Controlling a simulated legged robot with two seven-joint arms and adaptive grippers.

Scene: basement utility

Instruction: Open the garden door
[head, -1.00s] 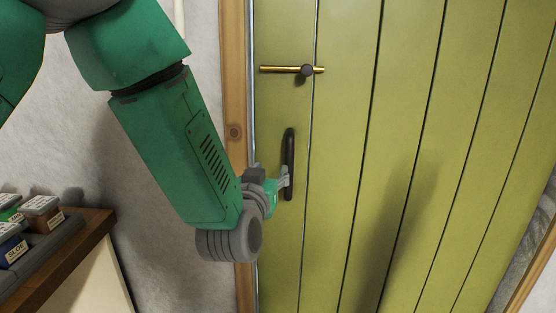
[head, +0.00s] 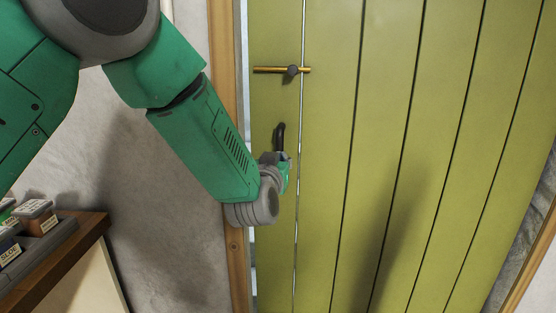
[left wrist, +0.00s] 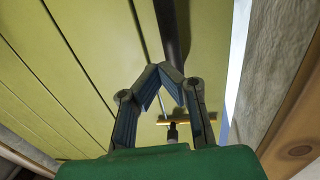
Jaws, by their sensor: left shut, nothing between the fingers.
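The garden door (head: 340,150) is green and planked. It stands slightly ajar, with a narrow bright gap along its left edge, which also shows in the left wrist view. A black vertical pull handle (head: 280,136) is on the door near that edge; its lower part is hidden behind my gripper. My left gripper (head: 284,158) is at the handle in the head view. In the left wrist view its fingertips (left wrist: 160,70) meet with nothing between them, and the dark handle bar (left wrist: 172,30) passes just beyond them. I cannot tell whether they touch it. My right gripper is out of view.
A brass bar with a dark knob (head: 291,71) is on the door above the handle. The wooden door frame (head: 224,60) and a grey wall (head: 160,200) lie to the left. A wooden shelf (head: 60,255) with small labelled boxes is at the lower left.

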